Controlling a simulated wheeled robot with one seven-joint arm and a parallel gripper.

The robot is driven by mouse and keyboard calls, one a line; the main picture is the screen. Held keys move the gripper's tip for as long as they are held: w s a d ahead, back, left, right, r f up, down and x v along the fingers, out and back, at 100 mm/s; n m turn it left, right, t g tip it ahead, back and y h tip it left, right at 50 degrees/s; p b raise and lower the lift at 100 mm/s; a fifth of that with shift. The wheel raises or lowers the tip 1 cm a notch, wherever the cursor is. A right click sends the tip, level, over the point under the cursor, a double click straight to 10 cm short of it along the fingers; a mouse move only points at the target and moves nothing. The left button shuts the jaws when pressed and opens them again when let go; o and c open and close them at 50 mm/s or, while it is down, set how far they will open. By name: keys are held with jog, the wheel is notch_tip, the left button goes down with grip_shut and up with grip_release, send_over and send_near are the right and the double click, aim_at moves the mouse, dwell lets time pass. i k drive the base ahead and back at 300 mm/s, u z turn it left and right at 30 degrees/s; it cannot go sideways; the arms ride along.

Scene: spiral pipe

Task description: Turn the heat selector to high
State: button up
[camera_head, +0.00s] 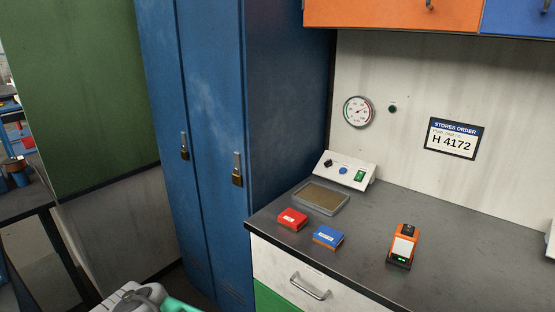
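A white sloped control box (344,181) stands at the back of the dark worktop, against the wall. The knob's markings and pointer are too small to read. Part of my arm, white, grey and teal, shows at the bottom left edge, well away from the box. My gripper's fingers are not in view.
A grey-rimmed tray (343,205) lies before the box. A red box (292,219), a blue box (328,237) and an orange device (403,246) sit on the worktop (455,255). Blue lockers (215,110) stand left. A round gauge (358,112) hangs above.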

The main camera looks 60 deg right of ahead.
aim_at(328, 164)
jog(key=u, duration=0.05)
jog(key=i, duration=0.95)
jog(key=z, duration=1.85)
